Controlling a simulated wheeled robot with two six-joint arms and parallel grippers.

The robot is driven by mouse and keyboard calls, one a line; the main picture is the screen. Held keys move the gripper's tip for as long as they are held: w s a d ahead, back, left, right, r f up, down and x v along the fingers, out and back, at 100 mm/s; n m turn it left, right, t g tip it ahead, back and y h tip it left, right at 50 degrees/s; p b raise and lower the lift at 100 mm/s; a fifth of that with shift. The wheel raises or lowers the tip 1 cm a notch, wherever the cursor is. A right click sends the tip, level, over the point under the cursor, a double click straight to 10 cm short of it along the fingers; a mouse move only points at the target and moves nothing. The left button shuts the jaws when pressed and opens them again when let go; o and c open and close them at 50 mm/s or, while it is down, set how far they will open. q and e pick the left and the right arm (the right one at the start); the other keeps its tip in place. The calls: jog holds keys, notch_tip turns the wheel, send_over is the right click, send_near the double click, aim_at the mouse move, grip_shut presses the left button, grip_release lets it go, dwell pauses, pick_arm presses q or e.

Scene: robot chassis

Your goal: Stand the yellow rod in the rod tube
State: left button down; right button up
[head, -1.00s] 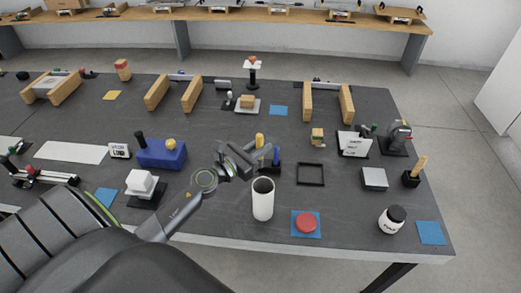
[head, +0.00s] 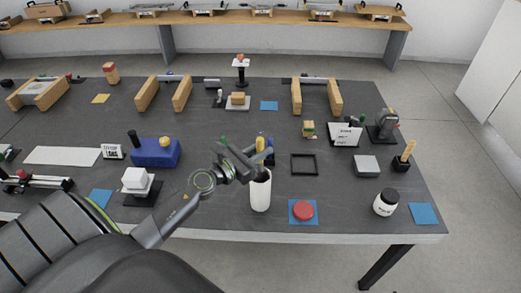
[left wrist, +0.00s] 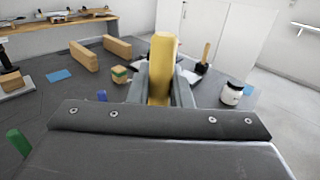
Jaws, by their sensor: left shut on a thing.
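The yellow rod (head: 260,143) is held upright between the fingers of my left gripper (head: 259,157). It also stands between the fingers in the left wrist view (left wrist: 162,68). The rod tube (head: 260,194) is a white, open-topped cylinder standing near the table's front edge. My gripper is at the tube's upper rim in the head view and overlaps it. The rod's lower end is hidden, so I cannot tell whether it is over the opening or behind it. My right gripper is not in view.
A blue rod (head: 270,151) stands just behind the gripper, and a green one (left wrist: 18,143) shows in the left wrist view. A black square frame (head: 304,165) and a red disc (head: 303,210) on a blue mat lie right of the tube. A blue block (head: 155,153) stands left.

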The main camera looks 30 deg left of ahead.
aim_at(261, 143)
pick_arm(q)
notch_tip(261, 143, down, 3)
jog(key=shift+w+r+b, duration=0.1)
jog(key=shift+r+b, duration=0.05)
jog(key=shift+b, duration=0.8)
notch_tip(261, 143, down, 3)
jog(key=b, duration=0.3)
jog(key=shift+f, duration=0.2)
jog(key=c, duration=1.2)
grip_release()
jog(key=shift+c, duration=0.2)
notch_tip(261, 143, up, 9)
jog(key=p, duration=0.8)
jog(key=shift+p, duration=0.35)
